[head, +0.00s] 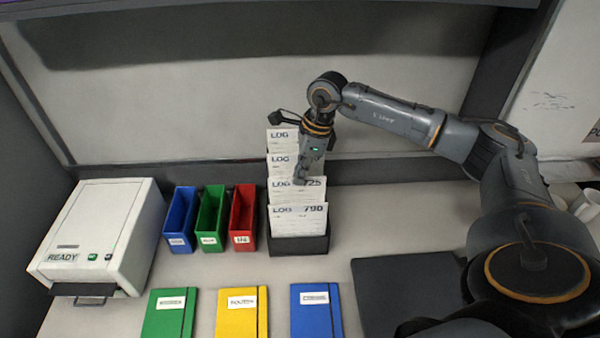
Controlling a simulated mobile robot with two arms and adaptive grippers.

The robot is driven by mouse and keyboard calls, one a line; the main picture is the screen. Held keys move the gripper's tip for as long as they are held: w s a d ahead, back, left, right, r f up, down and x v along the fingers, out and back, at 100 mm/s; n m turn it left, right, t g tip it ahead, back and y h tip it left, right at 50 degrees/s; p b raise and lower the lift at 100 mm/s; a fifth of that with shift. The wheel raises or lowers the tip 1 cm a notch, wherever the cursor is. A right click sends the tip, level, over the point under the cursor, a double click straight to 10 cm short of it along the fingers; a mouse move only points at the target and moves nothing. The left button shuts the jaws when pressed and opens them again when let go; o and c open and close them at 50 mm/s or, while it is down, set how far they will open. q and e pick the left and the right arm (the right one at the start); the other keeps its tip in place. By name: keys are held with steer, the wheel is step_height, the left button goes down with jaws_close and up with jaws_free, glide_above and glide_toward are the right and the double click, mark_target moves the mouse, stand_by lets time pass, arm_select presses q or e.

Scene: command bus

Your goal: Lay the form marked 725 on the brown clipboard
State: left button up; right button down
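The form marked 725 (316,192) is a white sheet headed LOG. It stands upright in a stepped black rack (300,245), behind the form marked 790 (298,220). My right gripper (300,181) reaches down from above at the top of the 725 form and covers part of its heading. I cannot tell whether its fingers touch the paper or are open or shut. Two more LOG forms (282,143) stand farther back, their numbers hidden by the gripper. No brown clipboard shows in the head view. My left gripper is not in view.
Blue (180,220), green (211,220) and red (243,218) bins stand left of the rack. A white machine labelled READY (95,235) is at far left. Green (168,315), yellow (241,318) and blue (316,318) folders lie in front. A dark flat panel (400,290) lies right.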

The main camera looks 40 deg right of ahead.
steer(key=w+a+p+v, duration=0.1)
steer(key=a+p+v, duration=0.1)
steer(key=p+v, duration=0.4)
steer(key=shift+w+p+v, duration=0.3)
steer(key=shift+v, duration=2.35)
steer(key=shift+s+a, duration=0.15)
steer(key=shift+a, duration=0.05)
steer(key=s+a+b, duration=0.2)
steer(key=s+a, duration=0.3)
steer(key=s, duration=0.3)
steer(key=shift+s, duration=0.25)
steer(key=shift+r, duration=0.1)
